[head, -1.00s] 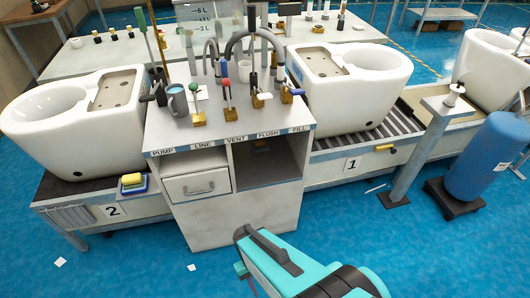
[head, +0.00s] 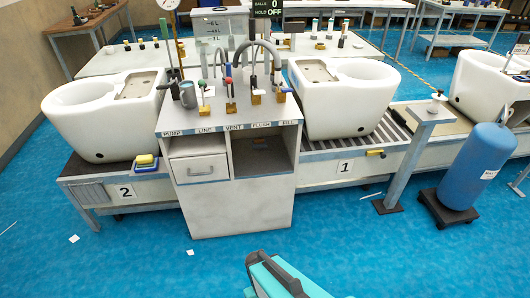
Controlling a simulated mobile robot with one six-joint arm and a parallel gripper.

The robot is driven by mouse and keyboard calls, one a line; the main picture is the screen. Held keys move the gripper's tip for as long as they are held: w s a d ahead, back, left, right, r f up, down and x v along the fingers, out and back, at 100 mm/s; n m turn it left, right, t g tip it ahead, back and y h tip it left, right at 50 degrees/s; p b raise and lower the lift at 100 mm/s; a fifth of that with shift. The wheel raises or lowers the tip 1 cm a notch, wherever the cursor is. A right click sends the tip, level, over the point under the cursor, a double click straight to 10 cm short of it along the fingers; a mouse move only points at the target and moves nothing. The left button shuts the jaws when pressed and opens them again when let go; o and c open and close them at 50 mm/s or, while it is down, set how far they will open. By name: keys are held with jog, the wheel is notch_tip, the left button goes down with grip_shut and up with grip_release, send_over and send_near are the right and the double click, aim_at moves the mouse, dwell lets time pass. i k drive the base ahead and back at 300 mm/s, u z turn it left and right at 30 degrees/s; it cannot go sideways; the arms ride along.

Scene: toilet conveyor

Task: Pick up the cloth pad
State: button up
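No thing in view is plainly a cloth pad. The closest match is a small block-like pad (head: 146,162), yellow on top and darker below, at the front edge of the left conveyor beside the number 2 sign. It is too small to tell whether it is cloth. My gripper's fingers are not in view.
A grey cabinet (head: 238,210) with a drawer and an open cubby stands between two white toilets (head: 100,122) (head: 325,112). Valves and a mug crowd its top. A blue cylinder (head: 478,165) stands right. The blue floor in front is mostly clear, with small white scraps.

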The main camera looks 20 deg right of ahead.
aim_at(257, 144)
jog(key=z, duration=0.05)
jog(key=k, duration=0.35)
jog(key=u, duration=0.2)
jog(key=i, duration=0.45)
jog(key=u, duration=0.6)
jog(key=i, duration=1.3)
